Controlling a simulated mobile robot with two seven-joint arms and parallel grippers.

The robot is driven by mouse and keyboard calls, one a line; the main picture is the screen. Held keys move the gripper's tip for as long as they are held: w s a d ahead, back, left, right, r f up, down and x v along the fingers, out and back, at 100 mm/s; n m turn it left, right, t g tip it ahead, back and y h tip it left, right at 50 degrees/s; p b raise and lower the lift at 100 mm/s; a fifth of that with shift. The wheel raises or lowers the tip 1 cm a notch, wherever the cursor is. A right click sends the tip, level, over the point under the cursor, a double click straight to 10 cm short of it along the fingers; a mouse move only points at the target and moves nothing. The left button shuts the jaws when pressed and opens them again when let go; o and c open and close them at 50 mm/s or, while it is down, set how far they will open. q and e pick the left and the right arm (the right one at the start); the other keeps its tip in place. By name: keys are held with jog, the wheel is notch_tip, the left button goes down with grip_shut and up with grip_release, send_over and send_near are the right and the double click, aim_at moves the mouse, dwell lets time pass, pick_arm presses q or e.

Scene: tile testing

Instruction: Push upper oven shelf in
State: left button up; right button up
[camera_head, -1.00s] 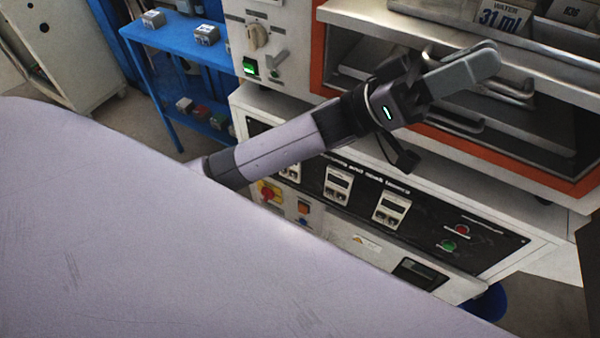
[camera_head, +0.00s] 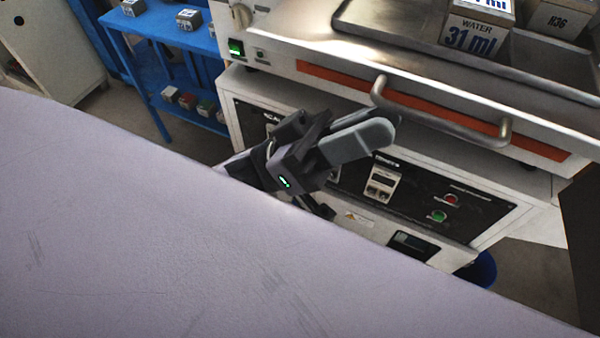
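The oven front (camera_head: 480,90) fills the upper right, with an orange strip (camera_head: 345,80) along it. A metal bar handle (camera_head: 440,115) stands out in front of the strip. The oven's inside and the shelf plates do not show, so I cannot tell how far in the upper shelf sits. My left gripper (camera_head: 378,132) is below and left of the handle, in front of the lower cabinet and apart from the oven front. Its grey fingers lie close together with nothing between them. My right gripper is not in view.
A metal tray (camera_head: 375,32) with a box labelled WATER 31 ml (camera_head: 468,38) stands on top of the oven. The lower cabinet (camera_head: 470,205) has a black control panel with buttons. Blue shelving (camera_head: 150,22) stands at the upper left.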

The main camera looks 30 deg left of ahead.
pick_arm(q)
jog(key=w+a+f+n+t+y+p, duration=0.35)
jog(key=w+f+n+t+y, duration=0.45)
jog(key=t+y, duration=0.4)
jog(key=s+a+f+n+g+y+p, duration=0.2)
jog(key=a+f+y, duration=0.4)
jog(key=f+y, duration=0.3)
jog(key=shift+s+a+f+n, duration=0.25)
jog(key=shift+s+f, duration=0.35)
jog(key=shift+f, duration=1.45)
jog(key=shift+f, duration=0.1)
